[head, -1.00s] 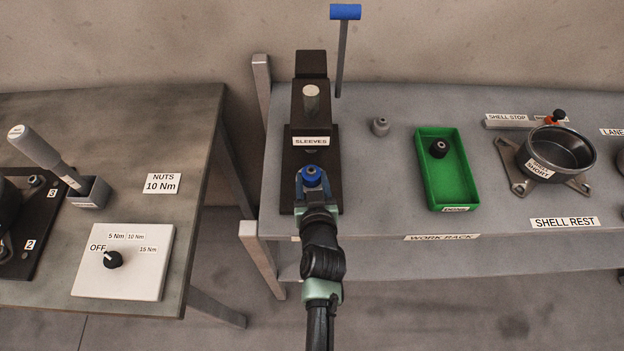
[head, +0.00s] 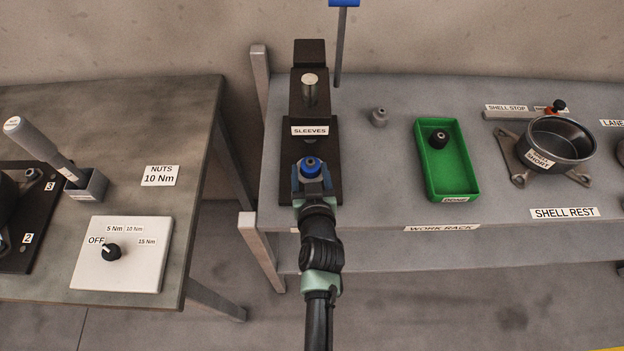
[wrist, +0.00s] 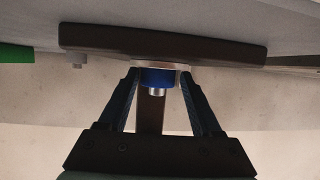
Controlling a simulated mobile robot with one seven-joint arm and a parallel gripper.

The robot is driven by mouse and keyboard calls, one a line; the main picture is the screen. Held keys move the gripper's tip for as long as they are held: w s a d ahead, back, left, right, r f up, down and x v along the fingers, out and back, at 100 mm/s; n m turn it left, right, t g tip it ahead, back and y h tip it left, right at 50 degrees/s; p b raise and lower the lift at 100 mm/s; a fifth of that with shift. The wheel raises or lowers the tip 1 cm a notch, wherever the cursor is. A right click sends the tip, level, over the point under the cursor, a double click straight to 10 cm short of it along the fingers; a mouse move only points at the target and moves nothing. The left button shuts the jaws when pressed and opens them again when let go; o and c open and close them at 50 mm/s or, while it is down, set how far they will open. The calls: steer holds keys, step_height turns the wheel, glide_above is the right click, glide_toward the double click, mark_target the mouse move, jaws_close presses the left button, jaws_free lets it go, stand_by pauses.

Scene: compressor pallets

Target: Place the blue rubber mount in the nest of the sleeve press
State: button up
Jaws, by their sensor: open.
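The blue rubber mount (head: 311,167) stands upright at the nest of the sleeve press (head: 310,111), in front of the SLEEVES label. In the wrist view the blue mount (wrist: 157,78) has a silver stud and meets a pale ring on the press's dark base plate (wrist: 200,45). My gripper (head: 311,178) is at the mount from the front. In the wrist view my gripper (wrist: 159,78) is open, with one finger on each side of the mount and gaps showing. The nest is mostly hidden by the mount and fingers.
The press lever (head: 341,45) with its blue handle rises behind. A grey part (head: 379,117) and a green DONE tray (head: 472,187) holding a black mount (head: 439,138) stand to the right. A shell (head: 560,145) is farther right. A second table (head: 200,130) is left, across a gap.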

steer(key=shift+s+d+p, duration=0.15)
steer(key=shift+p, duration=0.2)
steer(key=a+v, duration=0.1)
steer(key=v, duration=1)
steer(key=shift+s+d+r, duration=0.3)
steer(key=shift+d+r, duration=0.1)
steer(key=shift+d, duration=0.05)
